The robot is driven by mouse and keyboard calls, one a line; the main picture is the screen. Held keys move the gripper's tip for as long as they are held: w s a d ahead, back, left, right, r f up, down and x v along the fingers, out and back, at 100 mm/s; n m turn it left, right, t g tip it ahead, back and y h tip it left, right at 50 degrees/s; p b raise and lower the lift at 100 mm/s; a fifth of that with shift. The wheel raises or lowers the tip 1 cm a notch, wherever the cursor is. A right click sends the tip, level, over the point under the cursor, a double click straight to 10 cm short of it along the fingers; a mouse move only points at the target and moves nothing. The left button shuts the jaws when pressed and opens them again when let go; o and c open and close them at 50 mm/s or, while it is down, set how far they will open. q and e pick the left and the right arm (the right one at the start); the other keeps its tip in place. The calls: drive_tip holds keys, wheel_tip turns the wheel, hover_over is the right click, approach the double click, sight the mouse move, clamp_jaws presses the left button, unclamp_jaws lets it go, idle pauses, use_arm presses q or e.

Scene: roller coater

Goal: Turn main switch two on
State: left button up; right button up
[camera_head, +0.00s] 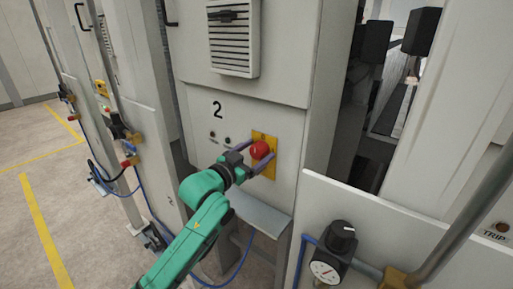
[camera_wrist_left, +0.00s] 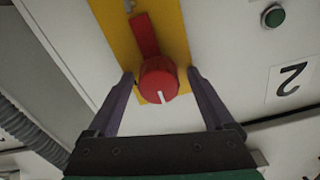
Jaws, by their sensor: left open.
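Main switch two is a red rotary knob (camera_head: 260,150) on a yellow plate (camera_head: 271,172), set in a pale cabinet panel below a "2" label (camera_head: 217,109). In the left wrist view the red knob (camera_wrist_left: 158,82) shows a white mark on its face and a red bar-shaped part behind it on the yellow plate (camera_wrist_left: 172,22). My left gripper (camera_head: 256,157) is open, with one finger on each side of the knob. In the left wrist view the fingers (camera_wrist_left: 163,82) stand apart from the knob's sides with small gaps. My right gripper is not in view.
A green button (camera_wrist_left: 273,16) sits on the panel beside the "2" label (camera_wrist_left: 291,82). A grey ledge (camera_head: 262,214) juts out under the switch. A pressure gauge with a black knob (camera_head: 342,237) stands at lower right, near a slanted pipe (camera_head: 462,232).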

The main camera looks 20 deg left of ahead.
use_arm(q)
drive_tip(key=shift+d, duration=0.1)
drive_tip(key=c, duration=1.3)
clamp_jaws()
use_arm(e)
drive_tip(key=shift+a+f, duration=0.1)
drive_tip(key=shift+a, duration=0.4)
